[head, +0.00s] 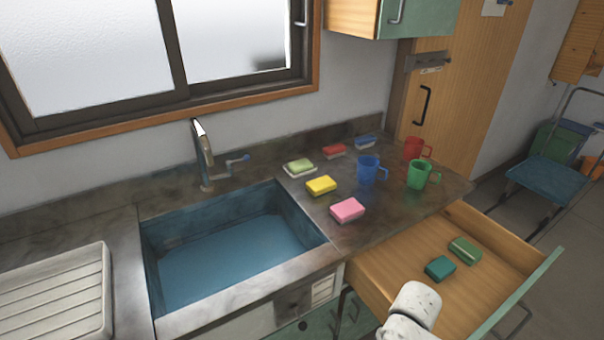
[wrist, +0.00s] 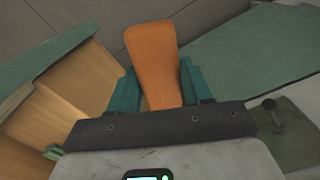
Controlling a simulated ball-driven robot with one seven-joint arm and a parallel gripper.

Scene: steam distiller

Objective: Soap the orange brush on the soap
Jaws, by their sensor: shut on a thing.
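The orange brush (wrist: 154,62) shows in the wrist view as a smooth orange piece standing up between the teal fingers of my gripper (wrist: 158,88). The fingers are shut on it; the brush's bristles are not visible. In the head view my gripper and the brush are out of sight; only my white arm shows at the bottom edge. A light green bar, which looks like the soap (head: 299,165), lies on a white dish (head: 301,174) on the counter, behind the sink's right corner. The soap is not in the wrist view.
A yellow sponge (head: 321,186) and a pink sponge (head: 347,210) lie in front of the soap. Blue (head: 367,168), green (head: 418,174) and red (head: 412,148) mugs stand right. An open drawer (head: 390,266) holds two green blocks. The sink (head: 230,262) is left.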

